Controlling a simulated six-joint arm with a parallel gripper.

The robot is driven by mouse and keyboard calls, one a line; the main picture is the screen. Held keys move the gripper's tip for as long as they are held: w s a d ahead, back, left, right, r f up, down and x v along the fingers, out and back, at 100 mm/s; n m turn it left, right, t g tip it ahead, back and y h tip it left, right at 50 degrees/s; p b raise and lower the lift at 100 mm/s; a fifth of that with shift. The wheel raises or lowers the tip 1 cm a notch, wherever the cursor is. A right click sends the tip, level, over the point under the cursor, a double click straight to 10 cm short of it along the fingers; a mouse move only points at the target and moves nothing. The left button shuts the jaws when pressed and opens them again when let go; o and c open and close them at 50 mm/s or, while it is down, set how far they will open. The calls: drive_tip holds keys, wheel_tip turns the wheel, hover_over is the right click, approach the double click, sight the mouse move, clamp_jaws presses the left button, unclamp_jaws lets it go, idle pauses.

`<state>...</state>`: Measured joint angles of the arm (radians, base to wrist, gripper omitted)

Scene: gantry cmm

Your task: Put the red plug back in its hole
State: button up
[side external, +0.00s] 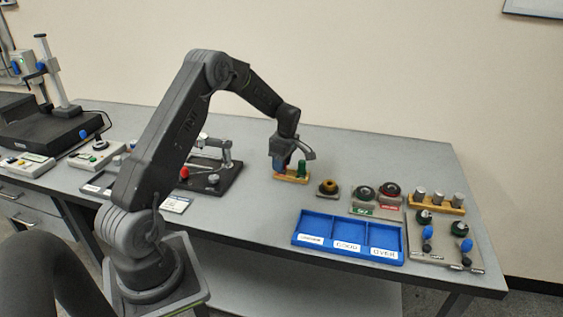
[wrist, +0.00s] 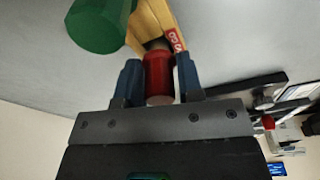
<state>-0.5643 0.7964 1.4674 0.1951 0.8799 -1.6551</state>
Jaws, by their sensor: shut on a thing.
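The red plug (wrist: 158,76) is between the two blue fingers of my gripper (wrist: 157,68) in the wrist view, and the gripper is shut on it. The far end of the plug is at the wooden block (wrist: 150,18), beside a small red label on that block. I cannot tell how far the plug is in its hole. A green plug (wrist: 98,24) stands in the same block next to it. In the side view my gripper (side external: 284,162) is low over the wooden block (side external: 291,179), with the green plug (side external: 302,168) to its right. There the fingers mostly hide the red plug.
A blue three-part tray (side external: 348,237) lies in front on the grey table (side external: 240,213). Round gauges, including a brass-coloured ring (side external: 327,188), stand to the block's right. A wooden rack with several grey cylinders (side external: 436,202) is farther right. A dark fixture (side external: 213,178) stands left.

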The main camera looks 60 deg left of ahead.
drive_tip(key=shift+f, duration=0.3)
idle(0.5)
drive_tip(key=o, duration=1.5)
drive_tip(key=shift+c, duration=0.2)
drive_tip(key=shift+r, duration=0.1)
drive_tip(key=shift+r, duration=3.4)
